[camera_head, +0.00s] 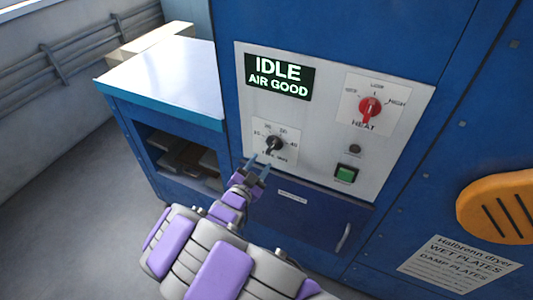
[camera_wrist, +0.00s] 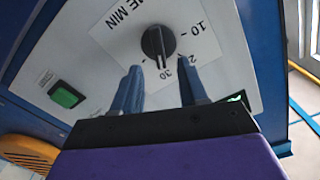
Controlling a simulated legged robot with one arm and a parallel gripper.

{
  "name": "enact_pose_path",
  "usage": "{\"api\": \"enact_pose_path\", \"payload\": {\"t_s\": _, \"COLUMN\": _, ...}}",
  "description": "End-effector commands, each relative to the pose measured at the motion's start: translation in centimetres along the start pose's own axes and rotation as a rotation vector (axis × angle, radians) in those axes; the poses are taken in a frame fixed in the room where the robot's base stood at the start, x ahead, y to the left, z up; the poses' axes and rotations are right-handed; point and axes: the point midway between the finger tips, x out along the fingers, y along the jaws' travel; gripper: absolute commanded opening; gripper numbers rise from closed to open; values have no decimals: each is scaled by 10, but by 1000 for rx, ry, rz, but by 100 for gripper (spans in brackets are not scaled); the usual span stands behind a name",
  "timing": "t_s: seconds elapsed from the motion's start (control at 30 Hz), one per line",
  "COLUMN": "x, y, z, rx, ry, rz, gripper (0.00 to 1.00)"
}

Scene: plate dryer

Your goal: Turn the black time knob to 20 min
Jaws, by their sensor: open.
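The black time knob (camera_head: 273,144) sits on a white dial plate at the panel's lower left. My gripper (camera_head: 257,168) is open and empty, just below the knob in the head view. In the wrist view its fingers (camera_wrist: 160,72) are spread left and right below the knob, apart from it.
The display (camera_head: 278,77) reads "IDLE AIR GOOD". A red heat knob (camera_head: 370,107) and a green button (camera_head: 346,173) are on the panel's right side. A drawer handle (camera_head: 344,237) sticks out below. A white-topped counter (camera_head: 165,80) adjoins on the left.

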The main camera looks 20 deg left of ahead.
Motion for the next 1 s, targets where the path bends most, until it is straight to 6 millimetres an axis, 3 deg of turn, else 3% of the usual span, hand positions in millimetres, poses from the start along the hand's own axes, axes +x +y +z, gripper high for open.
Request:
{"api": "enact_pose_path", "payload": {"t_s": 0.2, "x": 33, "y": 2, "z": 1, "rx": 2, "ry": 0, "rz": 3, "gripper": 43}}
{"api": "enact_pose_path", "payload": {"t_s": 0.43, "x": 57, "y": 0, "z": 3, "rx": -2, "ry": -1, "rz": 2, "gripper": 43}}
{"api": "enact_pose_path", "payload": {"t_s": 0.87, "x": 65, "y": 0, "z": 0, "rx": -1, "ry": -1, "rz": 1, "gripper": 43}}
{"api": "enact_pose_path", "payload": {"t_s": 1.0, "x": 65, "y": 0, "z": 1, "rx": -1, "ry": -1, "rz": 0, "gripper": 32}}
